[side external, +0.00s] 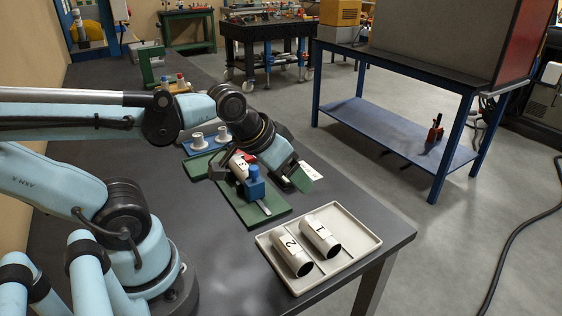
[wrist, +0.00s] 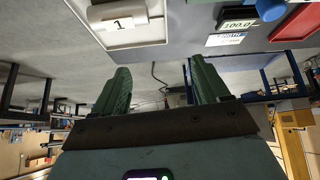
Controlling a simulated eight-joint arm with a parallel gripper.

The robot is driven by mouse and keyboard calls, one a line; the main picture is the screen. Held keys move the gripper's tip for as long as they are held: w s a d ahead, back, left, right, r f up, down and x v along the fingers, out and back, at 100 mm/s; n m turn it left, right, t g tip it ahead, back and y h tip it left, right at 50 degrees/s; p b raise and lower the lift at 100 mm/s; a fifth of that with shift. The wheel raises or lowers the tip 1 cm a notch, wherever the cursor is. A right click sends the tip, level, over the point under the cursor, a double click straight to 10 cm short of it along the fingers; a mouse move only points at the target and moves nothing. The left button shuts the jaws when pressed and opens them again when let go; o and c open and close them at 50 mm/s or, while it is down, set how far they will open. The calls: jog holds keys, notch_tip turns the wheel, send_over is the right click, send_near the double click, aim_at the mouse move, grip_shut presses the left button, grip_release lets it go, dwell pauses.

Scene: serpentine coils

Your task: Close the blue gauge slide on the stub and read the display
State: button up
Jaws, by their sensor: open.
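The gauge has a green base (side external: 270,214) with a pale rail. Its blue slide (side external: 255,187) stands on the rail, beside a pale stub (side external: 240,166) marked 3. I cannot tell whether slide and stub touch. In the wrist view, a blue knob (wrist: 270,8) shows at the top edge, near the display (wrist: 237,25), which seems to read 100.0. My gripper (wrist: 160,82) is open, with nothing between its green fingers. In the side view, my gripper (side external: 297,178) is just right of the slide; its other finger is hidden.
A pale tray (side external: 345,267) at the table's front holds stubs marked 1 (side external: 320,236) and 2 (side external: 291,255). White flanged parts (side external: 197,140) stand behind the gauge. A blue-framed bench (side external: 400,125) stands across the floor. The dark table is bare left of the tray.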

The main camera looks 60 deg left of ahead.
jog(key=a+n+g, duration=0.1)
jog(key=a+n, duration=0.1)
jog(key=a+n+g, duration=0.1)
jog(key=a+n, duration=0.1)
jog(key=n, duration=0.1)
jog(key=a+r+n+g, duration=0.1)
jog(key=a+n, duration=0.1)
jog(key=n, duration=0.1)
jog(key=shift+w+a+r+y, duration=0.1)
jog(key=shift+w+a+y, duration=0.05)
jog(key=shift+a+y, duration=0.15)
jog(key=c, duration=0.5)
jog(key=n+g, duration=0.4)
jog(key=n, duration=0.5)
send_over(253, 167)
jog(key=shift+d+r+h, duration=0.1)
jog(key=shift+r+h, duration=0.2)
jog(key=shift+h, duration=0.1)
jog(key=shift+f, duration=4.5)
grip_shut()
